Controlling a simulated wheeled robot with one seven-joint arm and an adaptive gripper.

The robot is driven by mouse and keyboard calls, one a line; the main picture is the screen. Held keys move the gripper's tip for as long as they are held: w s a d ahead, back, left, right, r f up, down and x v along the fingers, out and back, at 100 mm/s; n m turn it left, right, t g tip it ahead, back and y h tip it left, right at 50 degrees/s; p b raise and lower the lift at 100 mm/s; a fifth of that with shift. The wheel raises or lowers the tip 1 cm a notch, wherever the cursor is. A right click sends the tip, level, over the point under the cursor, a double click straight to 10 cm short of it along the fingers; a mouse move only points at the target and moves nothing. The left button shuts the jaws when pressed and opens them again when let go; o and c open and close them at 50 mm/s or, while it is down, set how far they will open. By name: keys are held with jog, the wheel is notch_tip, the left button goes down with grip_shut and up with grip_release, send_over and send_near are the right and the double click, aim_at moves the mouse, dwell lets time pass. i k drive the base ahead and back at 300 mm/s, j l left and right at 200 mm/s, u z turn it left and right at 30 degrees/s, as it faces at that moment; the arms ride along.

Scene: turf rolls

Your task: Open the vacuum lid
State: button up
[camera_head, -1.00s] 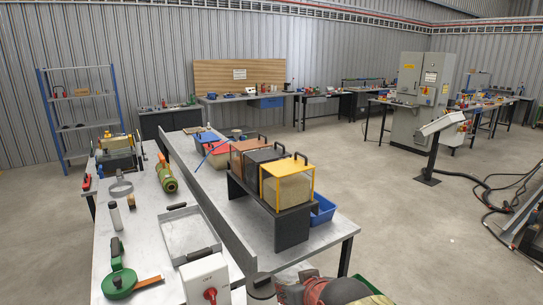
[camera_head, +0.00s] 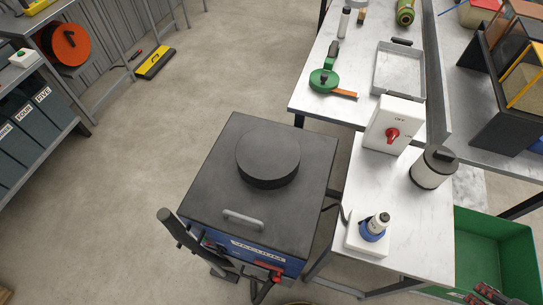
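The vacuum machine (camera_head: 265,248) stands on the floor at the middle bottom, a blue-fronted box with a lettered label. Its dark grey square lid (camera_head: 215,185) lies flat and looks shut. A thick black disc (camera_head: 268,155) sits on top of the lid. A light grey bar handle (camera_head: 243,219) is fixed near the lid's front edge. I cannot make out my gripper in this view.
A white-topped table adjoins the right side, with a switch box (camera_head: 393,125) marked OFF with a red knob, a lidded canister (camera_head: 433,168) and a blue-and-white device (camera_head: 375,227). A green crate (camera_head: 485,223) is at right. Shelves with bins (camera_head: 40,120) stand left. Floor between is clear.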

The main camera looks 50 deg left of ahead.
aim_at(262, 182)
jog(key=u, duration=2.15)
jog(key=i+l+u, duration=0.2)
jog(key=l+u, duration=0.15)
jog(key=k+l, duration=0.05)
